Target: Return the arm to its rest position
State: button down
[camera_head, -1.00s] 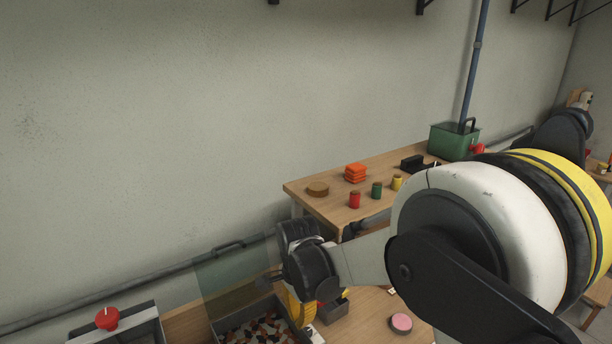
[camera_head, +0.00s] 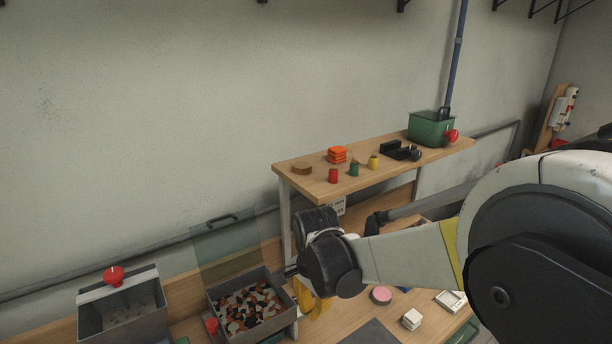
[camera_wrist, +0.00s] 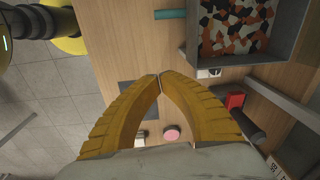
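My gripper (camera_wrist: 160,76) fills the lower middle of the wrist view. Its two yellow ribbed fingers curve in and meet at the tips, with nothing visible between them. In the head view only part of the yellow fingers shows below the dark wrist joint, over the workbench (camera_head: 340,321). The fingertips are apart from the bin with mixed chips (camera_head: 250,303). That bin also shows at the upper right of the wrist view (camera_wrist: 190,50). My arm reaches in from the right of the head view.
A grey bin with a red knob (camera_head: 121,318) stands at the left. A raised shelf (camera_head: 310,190) carries red, green and yellow cylinders, orange blocks and a green box (camera_head: 428,131). A pink disc (camera_head: 381,295) and a white block (camera_head: 411,319) lie on the bench.

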jog(key=s+d+r+n+t+b, duration=0.3)
jog(key=s+d+r+n+b, duration=0.25)
jog(key=d, duration=0.45)
jog(key=s+d+n+t+b, duration=0.1)
jog(key=s+d+n+t, duration=0.2)
jog(key=s+d, duration=0.5)
jog(key=shift+s+f+n+b, duration=0.35)
jog(key=shift+s+n, duration=0.4)
jog(key=shift+s, duration=0.5)
